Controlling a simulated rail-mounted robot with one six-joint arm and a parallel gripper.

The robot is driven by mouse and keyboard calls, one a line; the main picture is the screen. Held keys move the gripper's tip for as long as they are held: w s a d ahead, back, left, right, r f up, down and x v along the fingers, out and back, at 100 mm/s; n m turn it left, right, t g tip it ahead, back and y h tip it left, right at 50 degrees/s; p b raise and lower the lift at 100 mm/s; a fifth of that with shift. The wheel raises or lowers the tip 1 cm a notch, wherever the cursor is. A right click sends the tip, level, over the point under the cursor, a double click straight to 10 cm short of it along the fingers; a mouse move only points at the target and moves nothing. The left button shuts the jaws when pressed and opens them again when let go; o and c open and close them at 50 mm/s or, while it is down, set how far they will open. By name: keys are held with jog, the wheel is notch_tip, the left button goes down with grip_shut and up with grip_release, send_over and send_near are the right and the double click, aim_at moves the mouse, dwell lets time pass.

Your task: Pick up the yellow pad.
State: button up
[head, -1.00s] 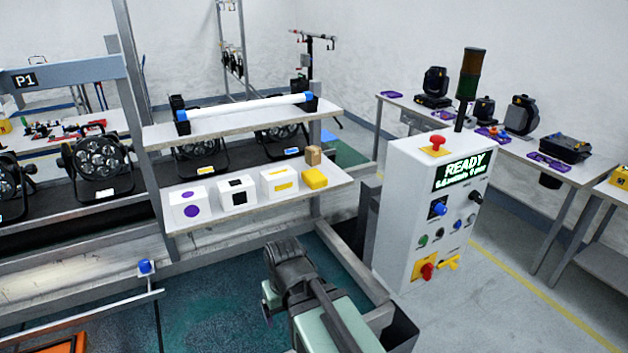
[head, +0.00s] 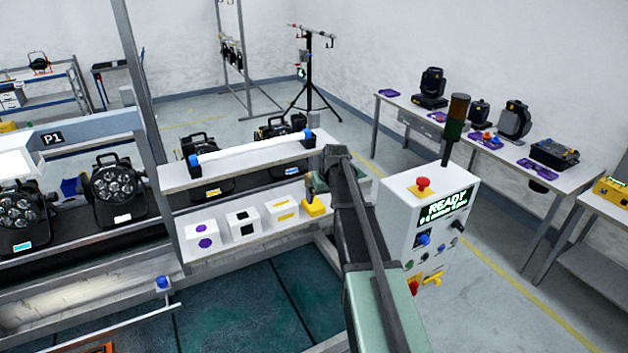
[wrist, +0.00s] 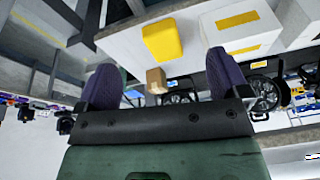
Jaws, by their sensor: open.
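The yellow pad (head: 314,208) lies at the right end of the lower shelf (head: 262,232) in the head view, partly behind my arm. In the wrist view the yellow pad (wrist: 162,40) shows at upper centre, between the directions of the two fingers and beyond their tips. My gripper (wrist: 161,64) is open and empty, with one purple-grey finger on each side. It is close to the pad, with no contact visible. In the head view my arm hides most of the gripper.
A small cardboard box (wrist: 156,80) is near the pad. White boxes with a yellow bar (head: 282,212), black squares (head: 242,225) and purple dots (head: 203,236) stand left of it. A control cabinet (head: 420,225) stands to the right; a white tube (head: 250,145) lies above on the upper shelf.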

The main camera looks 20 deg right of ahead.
jog(key=n+t+b, duration=0.1)
send_near(315, 205)
jog(key=r, duration=0.1)
jog(key=shift+n, duration=0.3)
jog(key=b+x, duration=0.5)
jog(key=shift+s+f, duration=0.15)
jog(key=shift+f+b, duration=0.3)
jog(key=shift+b, duration=0.1)
jog(key=shift+r, duration=0.15)
jog(key=b+x, duration=0.4)
jog(key=x, duration=0.1)
jog(key=shift+w+f+b, duration=0.2)
jog(key=shift+f+b, duration=0.05)
jog(key=shift+b, duration=0.1)
jog(key=shift+s+r, duration=0.1)
jog(key=shift+r, duration=0.15)
jog(key=shift+c, duration=0.2)
jog(key=c, duration=1)
